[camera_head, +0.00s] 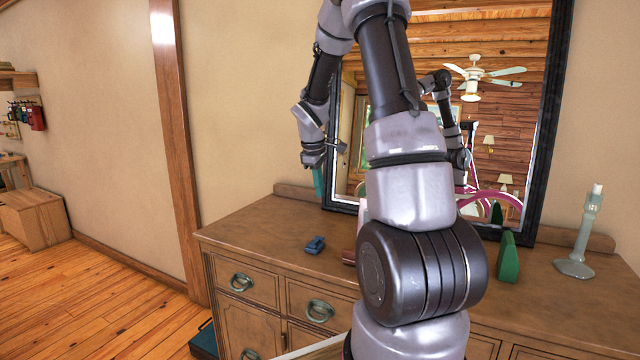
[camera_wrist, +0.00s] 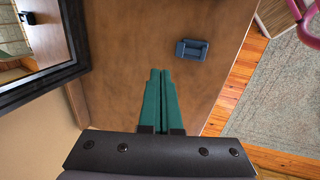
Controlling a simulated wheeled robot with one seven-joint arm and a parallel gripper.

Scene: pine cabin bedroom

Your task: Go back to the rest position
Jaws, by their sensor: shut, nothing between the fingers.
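My gripper (camera_head: 319,182) hangs above the left part of the wooden dresser, at the end of my raised arm, in front of the mirror's left edge. In the wrist view its two green fingers (camera_wrist: 160,98) lie side by side, shut with nothing between them. They point down toward the dresser top (camera_wrist: 125,60). A small blue object (camera_head: 315,245) lies on the dresser top, below the gripper and apart from it. It also shows in the wrist view (camera_wrist: 191,49), to the right of the fingertips.
A black-framed mirror (camera_head: 548,125) stands at the dresser's back, close to my arm. A green object (camera_head: 509,258) and a pale glass candlestick-like piece (camera_head: 590,230) stand on the right of the dresser (camera_head: 250,232). Wooden floor (camera_head: 90,290) is open at the left.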

